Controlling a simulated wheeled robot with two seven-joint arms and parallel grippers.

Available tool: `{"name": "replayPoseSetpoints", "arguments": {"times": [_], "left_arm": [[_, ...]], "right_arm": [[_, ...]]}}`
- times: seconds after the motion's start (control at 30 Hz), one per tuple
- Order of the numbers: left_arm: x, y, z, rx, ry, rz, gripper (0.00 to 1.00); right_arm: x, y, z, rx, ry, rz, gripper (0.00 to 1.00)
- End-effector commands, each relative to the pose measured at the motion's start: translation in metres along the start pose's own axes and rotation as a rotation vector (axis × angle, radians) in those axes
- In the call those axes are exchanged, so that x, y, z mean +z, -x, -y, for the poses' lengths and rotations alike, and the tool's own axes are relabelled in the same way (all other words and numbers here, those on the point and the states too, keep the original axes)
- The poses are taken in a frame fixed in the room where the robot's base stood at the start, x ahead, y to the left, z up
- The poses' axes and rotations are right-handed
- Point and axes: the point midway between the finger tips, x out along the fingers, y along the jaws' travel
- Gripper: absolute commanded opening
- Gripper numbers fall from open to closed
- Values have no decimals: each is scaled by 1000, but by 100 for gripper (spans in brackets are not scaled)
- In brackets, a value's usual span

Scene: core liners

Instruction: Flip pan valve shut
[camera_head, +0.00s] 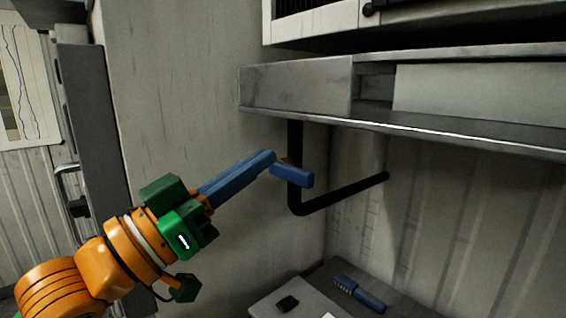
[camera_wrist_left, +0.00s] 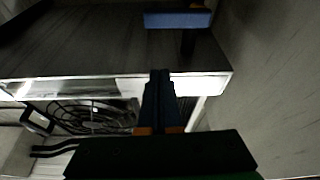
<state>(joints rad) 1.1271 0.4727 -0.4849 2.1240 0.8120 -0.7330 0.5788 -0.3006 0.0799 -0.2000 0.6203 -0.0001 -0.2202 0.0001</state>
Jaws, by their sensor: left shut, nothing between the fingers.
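The valve has a blue lever handle (camera_head: 292,176) on a black pipe (camera_head: 297,197) that drops from under the metal pan (camera_head: 295,85) and bends to the wall. The lever slants slightly down to the right across the pipe. My left gripper (camera_head: 268,156) has its blue fingers shut together and empty, with the tips just left of and slightly above the lever's left end. I cannot tell whether they touch it. In the left wrist view the lever (camera_wrist_left: 178,19) is a blue bar at the top, beyond the fingertips (camera_wrist_left: 159,75) and apart from them in the picture. My right gripper is not in view.
A white cabinet (camera_head: 320,22) is above the pan. Below the pipe, a grey surface (camera_head: 275,302) carries a small black object (camera_head: 287,303) and a blue-handled brush (camera_head: 359,293). A wall panel (camera_head: 180,110) stands behind my left arm. The space under the pan is open around the pipe.

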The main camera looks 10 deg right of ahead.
Motion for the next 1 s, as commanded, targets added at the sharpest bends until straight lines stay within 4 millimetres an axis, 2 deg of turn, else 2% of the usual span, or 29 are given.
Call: {"name": "replayPoseSetpoints", "arguments": {"times": [0.03, 0.23, 0.57, 0.67, 0.77, 0.87, 0.9, 0.97, 1.0], "left_arm": [[6, 12, 1, -2, -4, -1, 0], [2, 35, 1, -1, -2, 0, 0], [0, 38, 1, 1, -1, 1, 0], [10, 38, 6, -17, 4, 17, 0], [61, 44, 31, -109, 22, 107, 0], [148, 70, 65, -270, 49, 280, 0], [185, 87, 76, -338, 60, 363, 0], [238, 120, 85, -436, 81, 499, 0], [270, 144, 87, -494, 94, 591, 0]], "right_arm": [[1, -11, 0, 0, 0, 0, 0], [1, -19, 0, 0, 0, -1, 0], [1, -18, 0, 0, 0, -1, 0], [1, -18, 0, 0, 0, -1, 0], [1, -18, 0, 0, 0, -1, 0], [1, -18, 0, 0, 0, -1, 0], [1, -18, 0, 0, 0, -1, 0], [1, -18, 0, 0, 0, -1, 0], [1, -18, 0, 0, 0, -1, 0]]}}
